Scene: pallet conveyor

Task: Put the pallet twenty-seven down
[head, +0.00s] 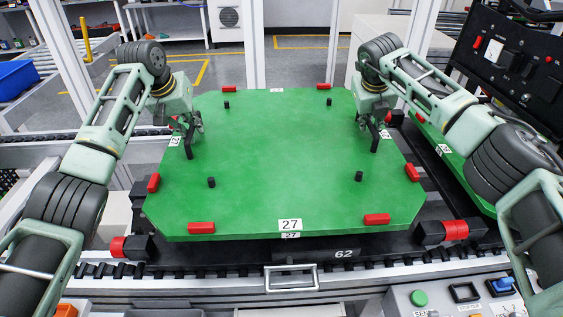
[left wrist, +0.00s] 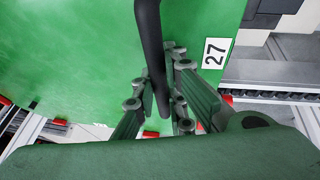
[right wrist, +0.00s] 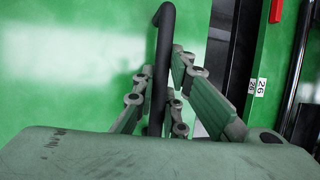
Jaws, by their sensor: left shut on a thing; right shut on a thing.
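The green pallet (head: 285,165), labelled 27 at its front edge, lies level over a black carrier marked 62 (head: 343,254) on the conveyor. Whether it touches the carrier cannot be told. My left gripper (head: 190,140) is shut on a black handle (left wrist: 152,50) at the pallet's left side, beside a 27 label (left wrist: 214,53). My right gripper (head: 378,135) is shut on a black handle (right wrist: 161,60) at the pallet's right side. Red blocks (head: 201,228) and small black pegs (head: 211,182) stand on the pallet's top.
Another green pallet (head: 452,160) lies to the right, with a 26 label in the right wrist view (right wrist: 260,87). A black control panel (head: 510,65) stands at the upper right. A button box (head: 455,298) is at the front right. A blue bin (head: 17,78) is at the left.

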